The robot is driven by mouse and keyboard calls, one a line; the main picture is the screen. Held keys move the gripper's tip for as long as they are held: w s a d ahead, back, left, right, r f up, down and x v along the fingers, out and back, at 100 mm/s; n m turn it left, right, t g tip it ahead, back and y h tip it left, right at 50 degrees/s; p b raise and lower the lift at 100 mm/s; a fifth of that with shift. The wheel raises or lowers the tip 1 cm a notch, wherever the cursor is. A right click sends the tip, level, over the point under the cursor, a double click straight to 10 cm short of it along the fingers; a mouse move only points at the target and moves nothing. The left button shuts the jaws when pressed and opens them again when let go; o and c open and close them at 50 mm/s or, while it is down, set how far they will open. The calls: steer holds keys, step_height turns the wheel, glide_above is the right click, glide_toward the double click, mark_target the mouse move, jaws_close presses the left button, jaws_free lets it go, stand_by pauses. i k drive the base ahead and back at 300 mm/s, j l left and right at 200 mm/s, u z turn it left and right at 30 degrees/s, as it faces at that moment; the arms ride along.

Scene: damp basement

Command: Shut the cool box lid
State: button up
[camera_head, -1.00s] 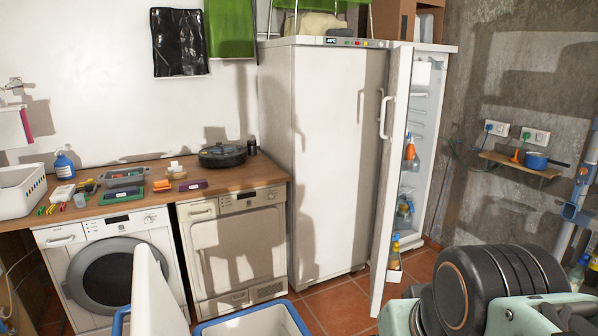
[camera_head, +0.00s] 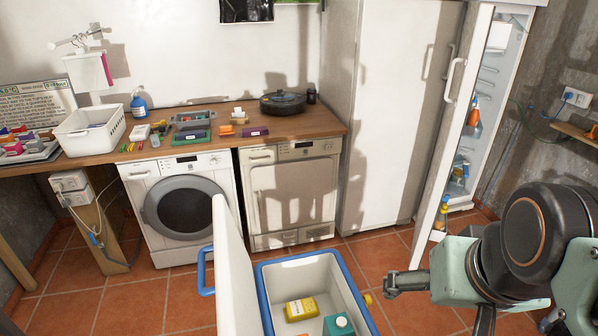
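The cool box (camera_head: 358,290) stands on the floor at the bottom centre, white inside with a blue rim. Its white lid (camera_head: 236,277) stands upright, open, along the left side of the box, with a blue handle (camera_head: 203,271) sticking out on its left. A yellow pack (camera_head: 301,308) and a teal container (camera_head: 338,325) lie inside. My gripper (camera_head: 389,284) is at the right of the box, apart from the lid, pointing left. It looks dark and small, and I cannot tell whether its fingers are open or shut.
A washing machine (camera_head: 185,207) and a dryer (camera_head: 291,195) stand under a wooden worktop (camera_head: 222,134) behind the box. The fridge door (camera_head: 455,120) hangs open at the right, behind my arm. Tiled floor (camera_head: 115,300) is clear to the left.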

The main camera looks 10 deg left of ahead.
mark_target(238, 314)
steer(key=k+j+u, duration=0.15)
steer(key=k+j, duration=0.25)
steer(key=j, duration=0.15)
steer(key=i+j+u, duration=0.1)
steer(key=j, duration=0.35)
steer(key=i+j+u, duration=0.1)
steer(key=j, duration=0.35)
